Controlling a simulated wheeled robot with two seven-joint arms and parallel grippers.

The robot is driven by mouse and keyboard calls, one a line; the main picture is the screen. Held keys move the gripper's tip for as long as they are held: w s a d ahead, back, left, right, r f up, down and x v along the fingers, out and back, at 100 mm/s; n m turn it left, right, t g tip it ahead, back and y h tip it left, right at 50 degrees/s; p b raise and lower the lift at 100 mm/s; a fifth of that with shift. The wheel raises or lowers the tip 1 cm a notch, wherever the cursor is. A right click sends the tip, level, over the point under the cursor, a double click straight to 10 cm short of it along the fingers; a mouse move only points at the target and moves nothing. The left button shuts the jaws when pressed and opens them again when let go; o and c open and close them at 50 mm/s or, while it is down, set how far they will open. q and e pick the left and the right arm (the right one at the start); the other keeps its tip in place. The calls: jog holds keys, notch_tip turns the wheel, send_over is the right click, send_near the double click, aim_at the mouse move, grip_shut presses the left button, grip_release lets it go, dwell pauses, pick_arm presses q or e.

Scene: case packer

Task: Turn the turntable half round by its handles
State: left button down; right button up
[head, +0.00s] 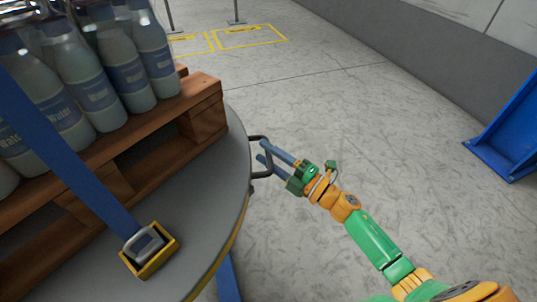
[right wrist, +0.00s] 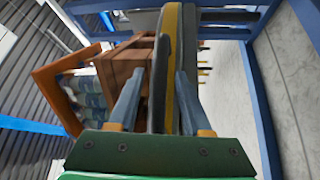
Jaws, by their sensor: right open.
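The turntable (head: 205,215) is a grey disc with a yellow-edged rim, at the left of the head view. It carries a wooden pallet (head: 205,125) with water bottles (head: 105,90). A dark handle (head: 263,175) sticks out from the turntable's right edge. My right gripper (head: 262,150) is open at this handle, its two blue-grey fingers pointing at the rim. In the head view the fingers overlap the handle; whether they touch it I cannot tell. In the right wrist view the turntable edge (right wrist: 172,60) shows between and beyond the fingers. My left gripper is out of view.
A blue strap (head: 70,150) runs down to a buckle in a yellow bracket (head: 165,262) on the turntable. A blue stand (head: 510,130) is at the right by a grey wall (head: 420,50). Yellow floor markings (head: 250,36) lie at the back. The floor between is clear.

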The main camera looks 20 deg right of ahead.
grip_shut()
dwell(1.3)
